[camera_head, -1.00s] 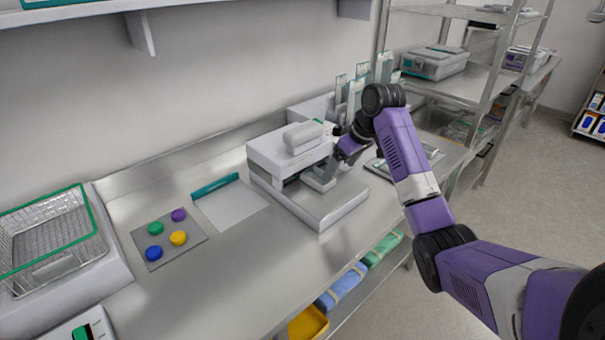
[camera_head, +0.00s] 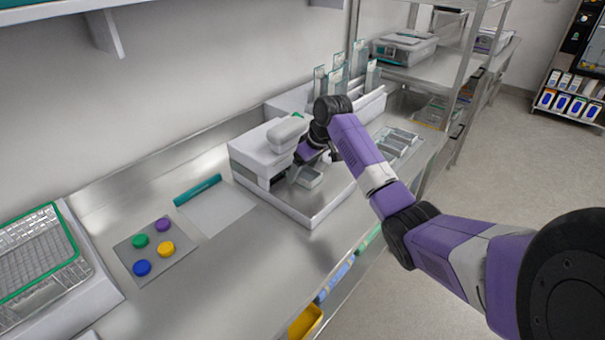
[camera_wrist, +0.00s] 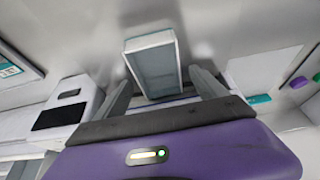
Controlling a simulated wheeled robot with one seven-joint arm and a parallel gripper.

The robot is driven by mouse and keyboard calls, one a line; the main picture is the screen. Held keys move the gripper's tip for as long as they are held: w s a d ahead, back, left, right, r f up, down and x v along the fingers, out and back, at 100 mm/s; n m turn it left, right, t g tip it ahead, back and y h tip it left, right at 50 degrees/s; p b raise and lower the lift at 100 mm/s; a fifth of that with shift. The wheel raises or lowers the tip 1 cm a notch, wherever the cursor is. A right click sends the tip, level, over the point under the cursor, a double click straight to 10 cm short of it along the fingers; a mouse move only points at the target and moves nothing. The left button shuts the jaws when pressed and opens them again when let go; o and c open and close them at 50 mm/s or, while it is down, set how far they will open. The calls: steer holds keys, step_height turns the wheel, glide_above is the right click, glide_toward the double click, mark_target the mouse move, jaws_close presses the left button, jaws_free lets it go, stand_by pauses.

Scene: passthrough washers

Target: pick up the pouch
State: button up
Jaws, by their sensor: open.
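A small pale block-like item with a grey-teal face and light edges, which looks like the pouch (camera_wrist: 154,70), lies between my fingers in the wrist view. In the head view it shows as a small grey shape (camera_head: 309,177) on the base of the white machine (camera_head: 325,203). My gripper (camera_wrist: 161,80) is open, with one finger on each side of the item. Whether the fingers touch it I cannot tell. In the head view my gripper (camera_head: 303,163) is beside the machine's head, and its fingers are partly hidden.
The machine's upper part (camera_head: 262,150) stands close to the left of my gripper. A rack of clear packets (camera_head: 337,78) is behind it, and flat packets (camera_head: 393,143) lie to the right. A mat with coloured discs (camera_head: 180,262) and a wire basket (camera_head: 35,260) are at left.

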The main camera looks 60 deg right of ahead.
steer(key=shift+f, duration=0.25)
steer(key=c, duration=1.5)
steer(key=shift+r, duration=0.1)
steer(key=shift+c, duration=0.2)
